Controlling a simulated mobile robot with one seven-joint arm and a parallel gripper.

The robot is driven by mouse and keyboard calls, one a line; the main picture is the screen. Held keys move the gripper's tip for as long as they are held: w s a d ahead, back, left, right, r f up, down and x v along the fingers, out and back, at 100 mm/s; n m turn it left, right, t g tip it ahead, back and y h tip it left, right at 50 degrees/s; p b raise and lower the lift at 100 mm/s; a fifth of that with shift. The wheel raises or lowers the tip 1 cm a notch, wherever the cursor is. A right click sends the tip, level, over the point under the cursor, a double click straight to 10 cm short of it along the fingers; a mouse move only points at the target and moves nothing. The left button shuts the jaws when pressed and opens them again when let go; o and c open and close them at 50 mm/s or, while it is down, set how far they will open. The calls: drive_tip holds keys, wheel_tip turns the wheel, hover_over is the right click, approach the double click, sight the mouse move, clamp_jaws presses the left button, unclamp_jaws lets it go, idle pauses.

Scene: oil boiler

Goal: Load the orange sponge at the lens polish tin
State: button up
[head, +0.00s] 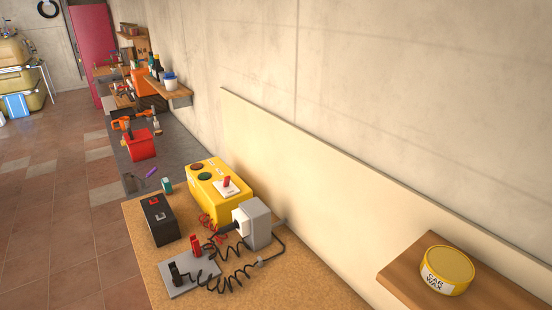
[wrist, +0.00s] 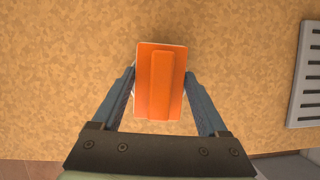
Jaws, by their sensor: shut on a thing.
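In the wrist view, the orange sponge (wrist: 160,82) is an upright rectangle with a raised ridge down its middle and a thin pale border. My gripper (wrist: 160,76) is shut on it, one blue-grey finger along each long side. Small pale curved edges show at its left and right; what they belong to is mostly hidden. Tan speckled board lies below. I cannot tell how far the sponge is above it. No tin labelled lens polish can be made out in either view. My gripper and the sponge are outside the head view.
A yellow tin labelled CAR WAX (head: 447,270) stands on a wooden shelf (head: 395,276) at right. The tan bench (head: 140,215) holds a yellow box (head: 216,188), black box (head: 158,219), grey box (head: 260,222) and coiled cables. A grey slotted plate (wrist: 306,76) is right in the wrist view.

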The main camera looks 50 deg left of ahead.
drive_tip(key=shift+r+p, duration=3.5)
drive_tip(key=shift+p, duration=0.2)
drive_tip(key=shift+f, duration=0.1)
